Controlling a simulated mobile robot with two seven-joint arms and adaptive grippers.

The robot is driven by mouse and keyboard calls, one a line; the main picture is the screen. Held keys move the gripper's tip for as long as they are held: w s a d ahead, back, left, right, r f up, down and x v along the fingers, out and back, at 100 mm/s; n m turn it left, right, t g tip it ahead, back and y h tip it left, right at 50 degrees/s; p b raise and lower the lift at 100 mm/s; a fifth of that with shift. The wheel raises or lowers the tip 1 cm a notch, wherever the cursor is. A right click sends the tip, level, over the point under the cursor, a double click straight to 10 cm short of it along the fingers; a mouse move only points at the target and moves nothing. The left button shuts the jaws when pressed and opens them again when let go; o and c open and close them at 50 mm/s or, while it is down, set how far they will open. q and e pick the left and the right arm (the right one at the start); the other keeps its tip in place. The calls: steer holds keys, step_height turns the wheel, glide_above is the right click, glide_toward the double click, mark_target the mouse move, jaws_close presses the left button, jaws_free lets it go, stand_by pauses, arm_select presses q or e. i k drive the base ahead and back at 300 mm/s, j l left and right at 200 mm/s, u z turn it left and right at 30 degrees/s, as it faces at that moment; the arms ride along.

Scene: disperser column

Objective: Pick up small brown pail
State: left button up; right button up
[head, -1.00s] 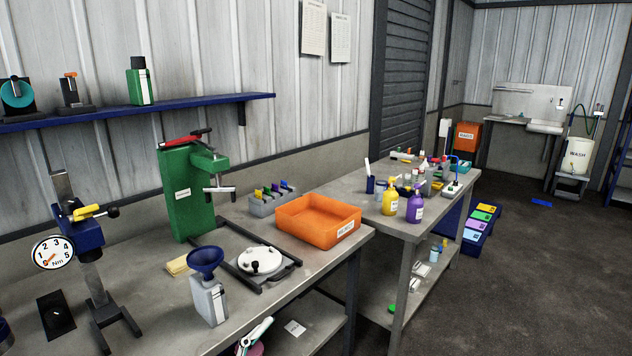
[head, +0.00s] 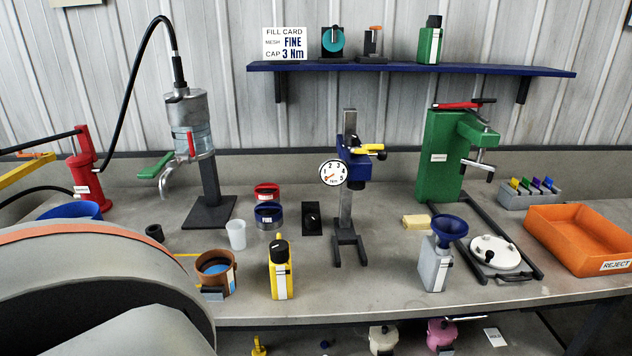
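The small brown pail (head: 229,281) stands upright on the bench near its front edge, left of the middle. It is open at the top with something blue inside, and a pale label shows on its right side. A grey block-like part sits at its lower front. A large grey rounded part of my own body fills the lower left and ends just left of the pail. Neither of my grippers shows in the head view.
A yellow bottle (head: 280,272) stands close right of the pail, and a white cup (head: 236,235) stands behind it. A column with a spout (head: 186,130), a gauge stand (head: 347,200) and an orange reject bin (head: 580,238) also occupy the bench (head: 390,295).

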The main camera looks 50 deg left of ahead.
mark_target(215, 269)
steer(key=u, duration=2.3)
